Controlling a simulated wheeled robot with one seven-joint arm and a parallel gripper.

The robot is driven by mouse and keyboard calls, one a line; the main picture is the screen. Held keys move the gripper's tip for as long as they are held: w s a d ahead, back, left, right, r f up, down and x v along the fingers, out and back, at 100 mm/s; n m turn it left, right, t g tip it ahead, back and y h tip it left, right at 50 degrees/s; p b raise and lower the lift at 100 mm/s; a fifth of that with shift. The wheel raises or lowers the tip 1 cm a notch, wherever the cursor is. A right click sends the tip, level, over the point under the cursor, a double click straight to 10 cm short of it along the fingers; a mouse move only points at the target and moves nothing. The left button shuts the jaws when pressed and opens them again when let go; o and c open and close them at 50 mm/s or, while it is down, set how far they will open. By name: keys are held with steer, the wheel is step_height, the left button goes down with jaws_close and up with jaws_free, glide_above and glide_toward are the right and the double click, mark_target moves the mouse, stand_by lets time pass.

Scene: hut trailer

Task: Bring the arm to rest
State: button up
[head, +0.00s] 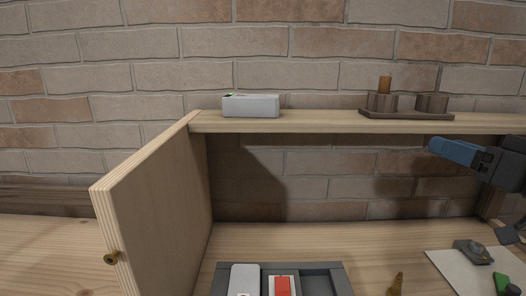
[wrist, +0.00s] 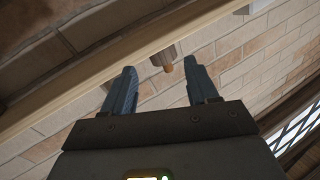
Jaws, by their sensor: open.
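My gripper (head: 438,146) shows at the right of the head view, in front of the shelf and just below its board, with its blue finger pointing left. In the wrist view my gripper (wrist: 160,82) has its two blue fingers wide apart with nothing between them. Beyond them, in that tilted view, are the shelf board and a dark holder (wrist: 165,56) with a brown peg. The rest of my arm is mostly outside the head view.
The shelf board (head: 330,124) carries a white box (head: 250,106) and a wooden holder (head: 405,113). An open wooden door (head: 150,195) stands at left. Below are a grey tray (head: 338,280) with white and red items, a brass piece (head: 396,284) and a white sheet (head: 450,268) with small parts.

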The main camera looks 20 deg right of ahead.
steer(key=s+a+f+m+g+h, duration=0.1)
steer(key=s+a+f, duration=0.2)
steer(key=f, duration=0.5)
steer(key=s+a+f+m+h, duration=0.1)
steer(key=s+a+f, duration=0.3)
steer(key=f, duration=0.3)
steer(key=s+a+f+m+g+h, duration=0.1)
steer(key=s+a+f+m+h, duration=0.1)
steer(key=a+f, duration=0.3)
steer(key=shift+s+a+f+g, duration=0.1)
steer(key=shift+s+f, duration=0.15)
steer(key=shift+f, duration=0.35)
steer(key=shift+s+a+f+g, duration=0.1)
steer(key=shift+s+f, duration=0.2)
steer(key=shift+f, duration=0.3)
steer(key=shift+s+a+f+g, duration=0.1)
steer(key=shift+s+f, duration=0.15)
steer(key=shift+f, duration=0.35)
steer(key=s+a+f+n+y, duration=0.1)
steer(key=s+a, duration=0.3)
steer(key=s, duration=0.7)
steer(key=s+a+f+n+y, duration=0.1)
steer(key=s+a+n, duration=0.3)
steer(key=s, duration=0.8)
steer(key=shift+a+g, duration=0.4)
steer(key=shift+a, duration=0.05)
